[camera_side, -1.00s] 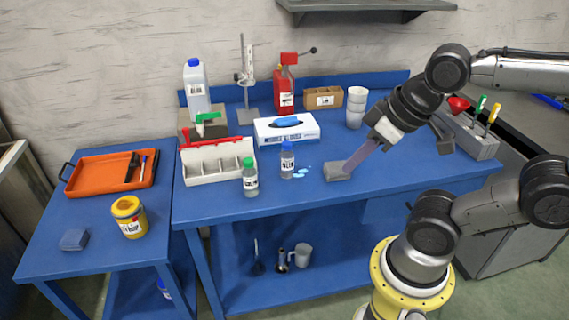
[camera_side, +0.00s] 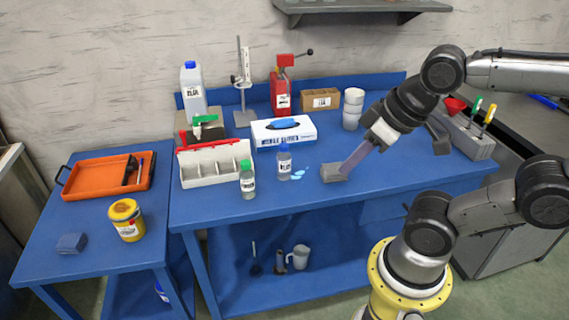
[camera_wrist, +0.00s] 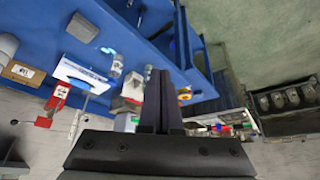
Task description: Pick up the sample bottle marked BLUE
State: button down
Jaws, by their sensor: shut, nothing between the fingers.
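A grey block (camera_side: 333,174) lies by my fingertips; contact is unclear. A small blue puddle (camera_side: 299,172) is beside the blue-capped bottle. A white divided rack (camera_side: 214,168) stands left, a tissue box (camera_side: 283,133) behind, white cups (camera_side: 352,108) behind right. The front right bench is clear.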

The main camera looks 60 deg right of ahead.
jog(key=c, duration=1.5)
grip_release()
jog(key=shift+c, duration=0.2)
jog(key=o, duration=1.3)
jog(key=shift+o, duration=0.2)
